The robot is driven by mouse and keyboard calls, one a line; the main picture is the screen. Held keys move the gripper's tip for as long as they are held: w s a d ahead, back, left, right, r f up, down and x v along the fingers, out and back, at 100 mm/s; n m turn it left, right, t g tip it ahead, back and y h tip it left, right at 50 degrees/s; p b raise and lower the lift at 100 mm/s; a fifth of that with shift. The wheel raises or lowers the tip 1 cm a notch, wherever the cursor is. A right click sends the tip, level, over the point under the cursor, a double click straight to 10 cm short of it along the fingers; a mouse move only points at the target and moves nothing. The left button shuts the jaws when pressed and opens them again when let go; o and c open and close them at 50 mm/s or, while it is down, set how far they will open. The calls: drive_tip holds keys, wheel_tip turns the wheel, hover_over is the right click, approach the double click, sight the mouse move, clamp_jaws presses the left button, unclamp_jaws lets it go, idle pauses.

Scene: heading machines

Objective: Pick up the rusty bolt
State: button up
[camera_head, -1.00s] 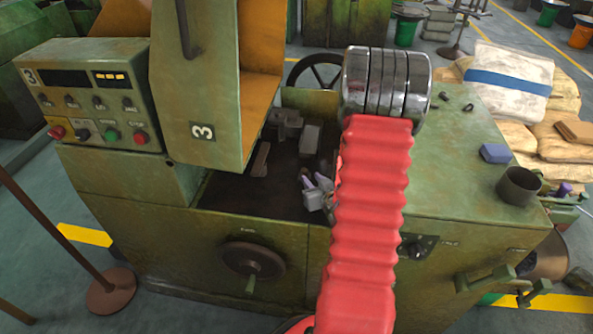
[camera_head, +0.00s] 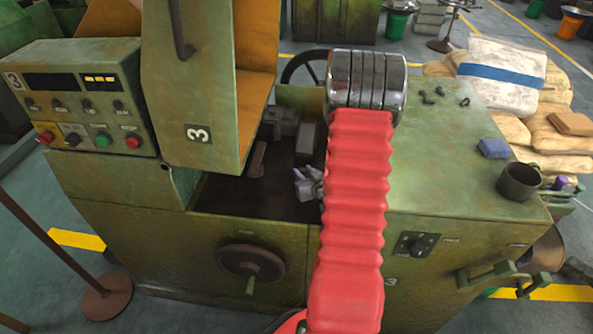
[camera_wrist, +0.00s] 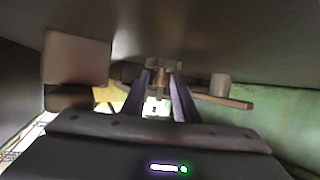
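My gripper (camera_head: 301,173) is low in the dark recess of the green machine, its purple fingers pointing up and left; my red-sleeved arm hides part of the recess. In the wrist view, the two purple fingers (camera_wrist: 163,88) stand apart with a gap between them. A small brown, rusty-looking piece (camera_wrist: 163,67) shows beyond the fingertips, roughly in line with the gap; I cannot tell whether it is the rusty bolt or whether a finger touches it.
A brown bar (camera_head: 258,160) and grey blocks (camera_head: 306,138) are in the recess. The tall green guard (camera_head: 195,90) stands over its left side. On the right top are a blue block (camera_head: 494,149) and a dark cup (camera_head: 519,182). The middle of that top is clear.

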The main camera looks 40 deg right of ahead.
drive_tip(key=shift+w, duration=0.1)
drive_tip(key=shift+c, duration=0.7)
clamp_jaws()
